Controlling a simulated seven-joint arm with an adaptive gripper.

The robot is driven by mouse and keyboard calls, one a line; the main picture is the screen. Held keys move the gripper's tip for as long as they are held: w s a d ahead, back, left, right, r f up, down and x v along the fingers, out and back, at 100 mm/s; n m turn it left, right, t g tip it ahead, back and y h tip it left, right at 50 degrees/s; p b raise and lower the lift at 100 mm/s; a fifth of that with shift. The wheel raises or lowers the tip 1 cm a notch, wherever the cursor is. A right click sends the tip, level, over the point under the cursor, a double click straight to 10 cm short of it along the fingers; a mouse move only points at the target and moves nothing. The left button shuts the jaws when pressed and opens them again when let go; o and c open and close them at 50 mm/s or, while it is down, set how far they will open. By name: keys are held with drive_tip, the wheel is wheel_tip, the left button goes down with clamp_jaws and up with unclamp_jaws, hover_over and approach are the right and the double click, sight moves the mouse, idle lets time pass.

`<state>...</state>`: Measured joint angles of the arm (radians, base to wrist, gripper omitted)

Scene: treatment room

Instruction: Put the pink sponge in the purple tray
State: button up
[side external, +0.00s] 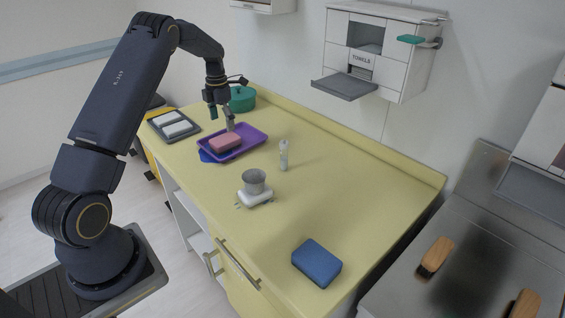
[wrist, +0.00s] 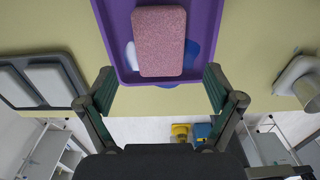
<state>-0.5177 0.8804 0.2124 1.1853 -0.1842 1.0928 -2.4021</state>
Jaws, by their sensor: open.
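The pink sponge (side external: 225,141) lies in the purple tray (side external: 256,141) on the yellow counter. In the wrist view the sponge (wrist: 158,42) rests flat inside the tray (wrist: 216,22), within its rim. My gripper (side external: 222,118) is over the tray, close above the sponge in the side view. In the wrist view my gripper (wrist: 160,92) is open, its two fingers spread wide with nothing between them. The tray's far end is cut off in the wrist view.
A grey tray with white blocks (side external: 172,124) lies left, a green pot (side external: 242,98) behind.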

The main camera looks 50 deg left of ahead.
sight(225, 139)
drive_tip(key=s+d+r+m+t, duration=0.1)
drive_tip(key=s+d+r+m, duration=0.2)
drive_tip(key=d+r+m, duration=0.6)
drive_tip(key=s+d+r+m+t, duration=0.25)
drive_tip(key=d+r+m, duration=0.35)
drive_tip(key=d+r, duration=0.4)
drive_tip(key=s+d+m+t, duration=0.1)
drive_tip(key=s+d+m, duration=0.5)
drive_tip(key=s+m, duration=0.3)
drive_tip(key=s+d+m+t, duration=0.1)
drive_tip(key=s+d+m, duration=0.6)
drive_tip(key=m, duration=0.5)
drive_tip(key=shift+s+f, duration=0.4)
drive_tip(key=shift+s, duration=0.65)
